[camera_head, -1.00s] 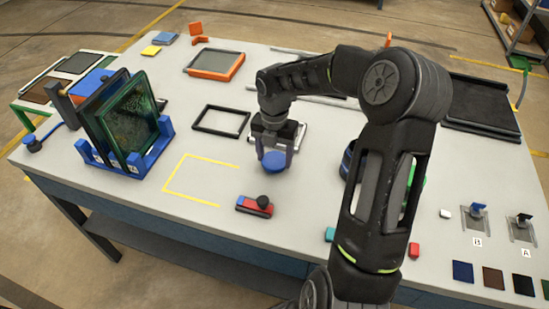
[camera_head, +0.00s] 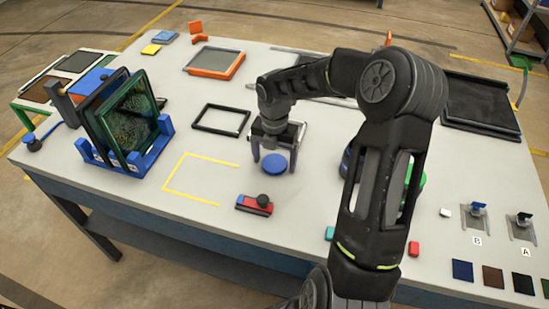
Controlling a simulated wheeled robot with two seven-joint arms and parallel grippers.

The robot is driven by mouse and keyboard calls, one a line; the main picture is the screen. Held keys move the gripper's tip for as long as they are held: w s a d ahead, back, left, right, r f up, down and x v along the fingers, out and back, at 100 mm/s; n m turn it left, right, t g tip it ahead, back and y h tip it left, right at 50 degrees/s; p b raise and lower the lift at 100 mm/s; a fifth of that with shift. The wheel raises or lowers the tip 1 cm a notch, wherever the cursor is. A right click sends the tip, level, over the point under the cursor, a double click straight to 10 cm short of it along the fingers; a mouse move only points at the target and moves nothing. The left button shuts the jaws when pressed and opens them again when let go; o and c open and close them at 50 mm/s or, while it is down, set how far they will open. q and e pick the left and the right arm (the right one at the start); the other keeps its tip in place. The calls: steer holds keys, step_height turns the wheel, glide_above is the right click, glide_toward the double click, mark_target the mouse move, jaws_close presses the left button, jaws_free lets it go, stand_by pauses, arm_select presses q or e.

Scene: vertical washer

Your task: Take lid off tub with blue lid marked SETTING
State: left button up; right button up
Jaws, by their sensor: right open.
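A round blue lid (camera_head: 274,164) lies flat at the middle of the table; I see no tub body under it. My right gripper (camera_head: 273,157) is open, pointing down, its two fingers apart on either side of the lid, just behind it in the picture. A dark round thing with a blue edge (camera_head: 346,162) is mostly hidden behind my right arm, and a green edge (camera_head: 416,180) shows on the arm's other side; I cannot tell whether either is the tub. No SETTING marking is legible. My left gripper is out of view.
A blue rack (camera_head: 150,160) with upright framed panels stands at the left. A red and blue block with a black knob (camera_head: 255,204) lies in front of the lid. A black frame (camera_head: 221,119) lies behind left. The yellow-marked area (camera_head: 190,196) is clear.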

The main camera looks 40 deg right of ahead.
mark_target(274, 163)
steer(key=shift+r, duration=0.15)
step_height(274, 163, up, 12)
stand_by(0.4)
stand_by(0.8)
